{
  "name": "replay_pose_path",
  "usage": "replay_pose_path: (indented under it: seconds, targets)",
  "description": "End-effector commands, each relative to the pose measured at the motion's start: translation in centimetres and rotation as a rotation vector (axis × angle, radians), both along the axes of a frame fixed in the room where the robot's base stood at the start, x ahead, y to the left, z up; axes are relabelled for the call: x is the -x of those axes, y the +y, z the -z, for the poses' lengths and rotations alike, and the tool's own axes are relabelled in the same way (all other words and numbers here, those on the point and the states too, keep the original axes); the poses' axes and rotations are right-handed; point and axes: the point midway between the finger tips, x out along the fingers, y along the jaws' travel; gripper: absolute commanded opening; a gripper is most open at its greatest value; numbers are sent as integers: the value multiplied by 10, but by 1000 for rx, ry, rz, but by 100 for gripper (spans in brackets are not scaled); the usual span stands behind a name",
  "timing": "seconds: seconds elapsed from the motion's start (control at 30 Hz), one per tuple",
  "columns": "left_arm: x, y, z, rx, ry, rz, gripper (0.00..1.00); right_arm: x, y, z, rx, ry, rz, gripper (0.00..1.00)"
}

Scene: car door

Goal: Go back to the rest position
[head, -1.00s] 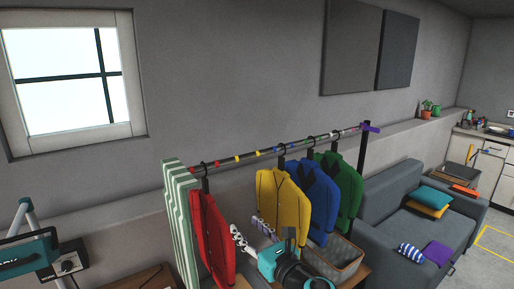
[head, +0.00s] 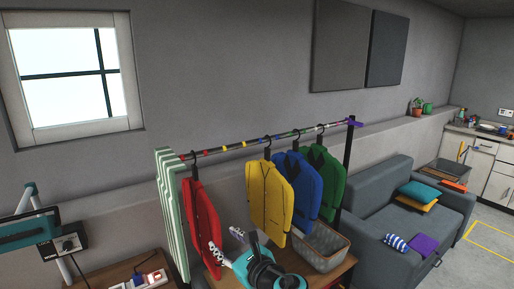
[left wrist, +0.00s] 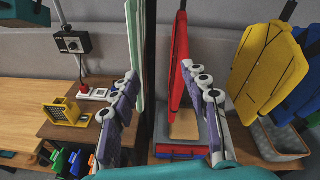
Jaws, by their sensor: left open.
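My left gripper (head: 227,244) is low in the head view, in front of the clothes rack between the red and yellow jackets. It is open and empty; in the left wrist view its two fingers (left wrist: 166,90) stand wide apart, with the rack's dark post and the red jacket (left wrist: 180,60) showing between them. On the rail (head: 265,140) hang a red jacket (head: 200,225), a yellow jacket (head: 268,195), a blue jacket (head: 297,180) and a green jacket (head: 327,180). My right gripper is not in view.
A striped green-white panel (head: 172,215) closes the rack's left end. A grey basket (head: 320,248) stands on a wooden surface below the jackets. A grey sofa (head: 380,215) is to the right. A power strip (head: 148,279) lies on a wooden table at lower left.

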Motion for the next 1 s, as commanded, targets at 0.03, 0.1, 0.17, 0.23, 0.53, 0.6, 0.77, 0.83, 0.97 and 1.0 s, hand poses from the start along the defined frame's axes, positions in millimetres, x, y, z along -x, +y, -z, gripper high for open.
replay_pose_path:
  seconds: [0.03,0.1,0.17,0.23,0.53,0.6,0.77,0.83,0.97,1.0]
  targets:
    - [5,12,8,57,0,-19,46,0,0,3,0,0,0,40]
    - [12,29,21,162,-4,-52,46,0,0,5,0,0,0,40]
    - [21,44,34,268,-12,-86,46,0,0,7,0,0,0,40]
    - [34,62,51,413,-26,-141,46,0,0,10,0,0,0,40]
    - [140,121,159,1373,-238,-648,46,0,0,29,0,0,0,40]
    - [165,120,181,1616,-326,-815,46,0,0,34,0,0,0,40]
    - [199,108,209,2008,-494,-1118,46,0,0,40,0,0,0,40]
    - [205,104,213,2104,-538,-1199,46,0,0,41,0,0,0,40]
    - [209,100,216,2178,-572,-1265,46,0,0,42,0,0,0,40]
    - [209,99,216,2183,-575,-1268,46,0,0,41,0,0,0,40]
